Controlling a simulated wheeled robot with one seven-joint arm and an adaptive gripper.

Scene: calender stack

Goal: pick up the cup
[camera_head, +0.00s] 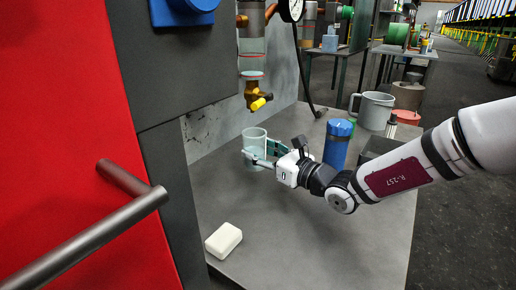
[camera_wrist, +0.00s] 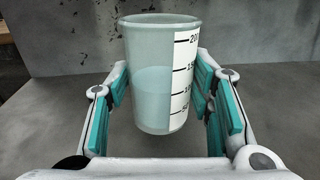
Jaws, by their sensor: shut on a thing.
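The cup (camera_head: 254,146) is a clear, pale teal measuring beaker near the back of the grey table. In the wrist view the cup (camera_wrist: 158,75) stands upright, with a white scale strip on its right side and what looks like liquid inside. My gripper (camera_head: 262,158) reaches it from the right. In the wrist view my gripper (camera_wrist: 164,95) has its teal-padded fingers on either side of the cup, shut on it. Whether the cup's base touches the table cannot be told clearly.
A white soap-like block (camera_head: 223,240) lies at the table's front left. A blue canister (camera_head: 337,143) stands behind my wrist, with a grey mug (camera_head: 373,109) farther back. A brass tap (camera_head: 256,96) hangs above the cup. The middle of the table (camera_head: 300,230) is clear.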

